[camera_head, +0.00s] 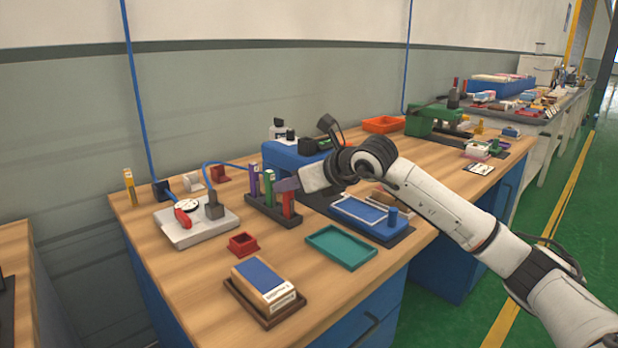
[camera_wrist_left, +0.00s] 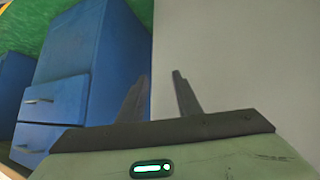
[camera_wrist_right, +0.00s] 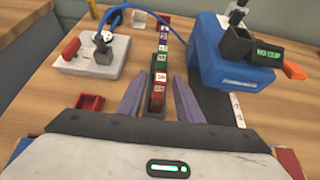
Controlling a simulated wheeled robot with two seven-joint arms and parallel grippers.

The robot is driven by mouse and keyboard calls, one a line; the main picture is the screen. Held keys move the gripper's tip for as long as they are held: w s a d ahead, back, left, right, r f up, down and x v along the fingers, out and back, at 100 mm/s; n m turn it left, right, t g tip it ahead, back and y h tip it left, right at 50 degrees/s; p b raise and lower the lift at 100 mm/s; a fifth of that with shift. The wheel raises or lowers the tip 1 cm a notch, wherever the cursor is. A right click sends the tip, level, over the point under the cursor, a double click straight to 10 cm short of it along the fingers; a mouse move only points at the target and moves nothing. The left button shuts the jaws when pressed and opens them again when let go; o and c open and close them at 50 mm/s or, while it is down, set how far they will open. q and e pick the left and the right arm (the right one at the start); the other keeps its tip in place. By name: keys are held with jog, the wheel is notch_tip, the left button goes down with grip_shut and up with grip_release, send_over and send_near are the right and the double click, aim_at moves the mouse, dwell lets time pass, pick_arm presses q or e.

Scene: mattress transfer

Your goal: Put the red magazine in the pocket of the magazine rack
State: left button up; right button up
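The black magazine rack (camera_head: 273,213) stands on the wooden bench. In the head view a red magazine (camera_head: 288,205) stands upright at its right end, with green (camera_head: 268,183) and purple (camera_head: 254,180) ones to its left. My right gripper (camera_head: 286,186) is beside and above the red magazine. In the right wrist view its fingers (camera_wrist_right: 160,88) are open on either side of the rack's near end. The red magazine (camera_wrist_right: 160,77) shows between the fingertips; contact cannot be told. My left gripper (camera_wrist_left: 160,80) is open and empty, seen only in its wrist view, away from the rack.
A grey fixture (camera_head: 196,225) with a red handle stands left of the rack. A small red tray (camera_head: 242,244), a teal tray (camera_head: 341,246) and a brown tray with boxes (camera_head: 264,290) lie in front. A blue machine (camera_head: 290,157) stands behind. Blue cabinets (camera_wrist_left: 85,70) are near my left gripper.

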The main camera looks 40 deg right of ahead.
jog(key=b+v, duration=0.1)
jog(key=v, duration=0.9)
jog(key=shift+s, duration=0.1)
dwell(0.9)
